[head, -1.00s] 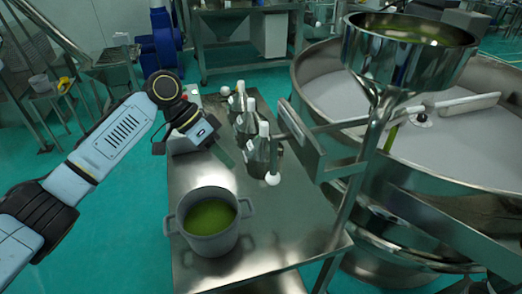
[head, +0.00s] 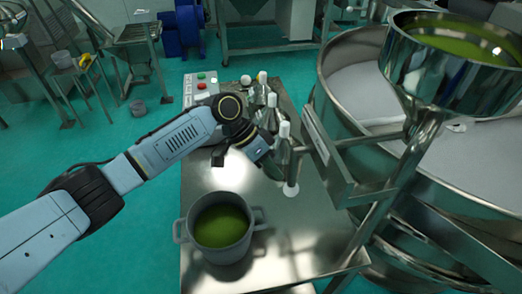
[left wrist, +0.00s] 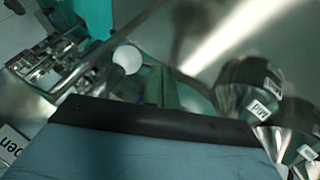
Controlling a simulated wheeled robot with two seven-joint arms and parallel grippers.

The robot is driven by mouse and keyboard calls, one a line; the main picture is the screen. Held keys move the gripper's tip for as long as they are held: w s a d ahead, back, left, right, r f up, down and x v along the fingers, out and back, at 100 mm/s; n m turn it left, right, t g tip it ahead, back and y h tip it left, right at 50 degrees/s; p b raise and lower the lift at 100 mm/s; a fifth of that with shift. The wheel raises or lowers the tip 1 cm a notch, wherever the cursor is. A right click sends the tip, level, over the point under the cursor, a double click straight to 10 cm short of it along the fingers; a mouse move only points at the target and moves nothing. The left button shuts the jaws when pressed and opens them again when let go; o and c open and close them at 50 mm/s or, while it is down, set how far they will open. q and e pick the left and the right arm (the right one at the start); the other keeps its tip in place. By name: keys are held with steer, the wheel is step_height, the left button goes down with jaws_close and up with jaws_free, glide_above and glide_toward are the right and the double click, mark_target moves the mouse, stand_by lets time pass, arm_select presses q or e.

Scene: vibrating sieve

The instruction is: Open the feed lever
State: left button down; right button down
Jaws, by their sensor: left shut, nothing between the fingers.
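The feed lever appears to be the thin rod ending in a white ball knob (head: 290,190), low beside the hopper stand. The white knob (left wrist: 127,59) also shows in the left wrist view, left of the greenish fingers. My left gripper (head: 276,163) is just above and left of the knob, partly hidden by its own wrist. Its fingers (left wrist: 166,88) look together and empty, close to the knob; I cannot tell if they touch it. The steel hopper (head: 450,75) holds green material at the upper right. My right gripper is not in view.
A grey pot (head: 220,262) of green material stands on the steel table (head: 310,235). Several metal containers with white tops (head: 272,100) stand behind my gripper. A button panel (head: 201,88) is at the table's far left. The large round sieve (head: 345,75) fills the right.

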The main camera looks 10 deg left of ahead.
arm_select(q)
steer(key=shift+s+d+r+p, duration=0.1)
steer(key=shift+s+d+p, duration=0.05)
steer(key=shift+s+d, duration=0.3)
steer(key=shift+s+d+r+p, duration=0.1)
steer(key=shift+s+d+p, duration=0.1)
steer(key=shift+s, duration=0.3)
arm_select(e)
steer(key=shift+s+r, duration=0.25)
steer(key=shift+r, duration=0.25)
arm_select(q)
steer(key=shift+f, duration=0.1)
